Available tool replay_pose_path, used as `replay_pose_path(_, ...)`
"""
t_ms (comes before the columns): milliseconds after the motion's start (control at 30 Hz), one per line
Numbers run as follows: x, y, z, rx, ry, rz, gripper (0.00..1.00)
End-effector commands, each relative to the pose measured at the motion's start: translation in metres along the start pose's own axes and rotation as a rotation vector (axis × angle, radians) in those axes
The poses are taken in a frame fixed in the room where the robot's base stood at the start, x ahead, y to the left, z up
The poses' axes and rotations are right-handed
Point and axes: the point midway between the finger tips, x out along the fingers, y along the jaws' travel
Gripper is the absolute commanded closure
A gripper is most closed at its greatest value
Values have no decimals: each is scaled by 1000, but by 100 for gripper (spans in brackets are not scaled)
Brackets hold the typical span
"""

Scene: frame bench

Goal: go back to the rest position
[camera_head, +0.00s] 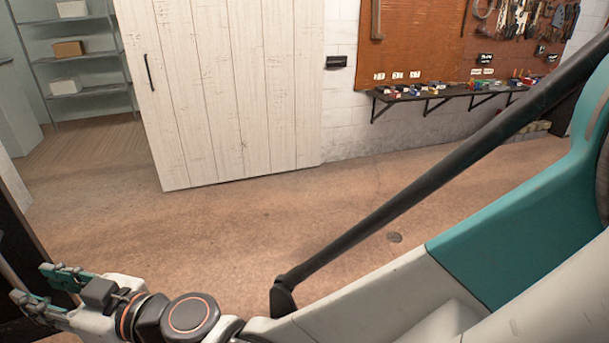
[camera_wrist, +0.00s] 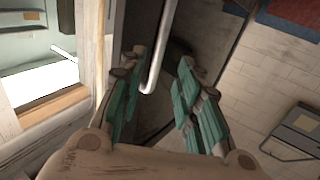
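My gripper (camera_head: 36,283) is at the lower left of the head view, at the end of my arm, over a dark area at the left edge. Its two teal-padded fingers are apart. In the wrist view my gripper (camera_wrist: 160,92) also shows open, with no object clamped between the fingers. A pale rod (camera_wrist: 160,50) with a rounded end shows between the fingers; I cannot tell how near it is.
A white plank door (camera_head: 225,90) stands at the back, with shelves (camera_head: 90,88) to its left. A narrow wall shelf (camera_head: 440,93) with small items hangs below a brown tool board (camera_head: 420,50). The brown floor (camera_head: 200,225) between is mostly clear.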

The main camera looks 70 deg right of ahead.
Motion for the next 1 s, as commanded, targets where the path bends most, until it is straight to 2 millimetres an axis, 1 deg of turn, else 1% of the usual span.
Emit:
replay_pose_path(233, 0, 0, 0, 0, -1, -1, 69)
replay_pose_path(333, 2, -5, 0, 1, -15, -22, 69)
replay_pose_path(467, 6, -22, 4, 8, -82, -95, 69)
replay_pose_path(533, 6, -33, 10, 16, -151, -140, 69)
replay_pose_path(633, 2, -44, 24, 32, -280, -184, 69)
replay_pose_path(700, -4, -46, 35, 43, -382, -191, 69)
replay_pose_path(800, -19, -42, 50, 61, -537, -164, 69)
replay_pose_path(867, -30, -35, 58, 72, -629, -125, 69)
replay_pose_path(1000, -60, -10, 70, 92, -807, 8, 69)
